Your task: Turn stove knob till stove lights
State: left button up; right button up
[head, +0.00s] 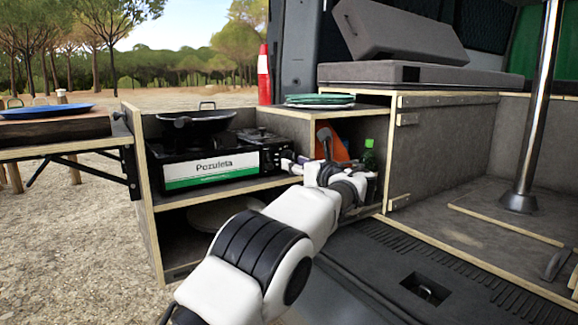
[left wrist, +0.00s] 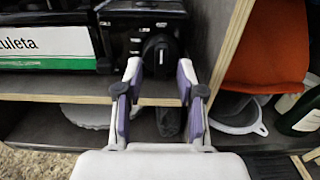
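The portable camping stove (head: 212,168) sits on the upper shelf of the wooden kitchen box, with a black pan (head: 196,122) on it. Its front carries a white and green "Pozuleta" label. The black round stove knob (left wrist: 160,51) is on the right part of its front, in the left wrist view. My left gripper (head: 292,163) is in front of the stove's right end. In the left wrist view the left gripper (left wrist: 160,72) is open, its fingertips apart and empty, with the knob just beyond and between them. No flame is visible; the pan covers the burner. My right gripper is not in view.
The wooden divider (left wrist: 232,42) stands close to the right of my left gripper. Beyond it are an orange item (head: 331,142), a grey funnel (left wrist: 236,113) and a green bottle (head: 370,158). Green plates (head: 319,99) lie on top. A side table (head: 60,150) holds a blue plate (head: 46,112).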

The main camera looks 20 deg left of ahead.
pick_arm(q)
jog(key=shift+w+a+r, duration=0.15)
jog(key=shift+a+r, duration=0.05)
grip_shut()
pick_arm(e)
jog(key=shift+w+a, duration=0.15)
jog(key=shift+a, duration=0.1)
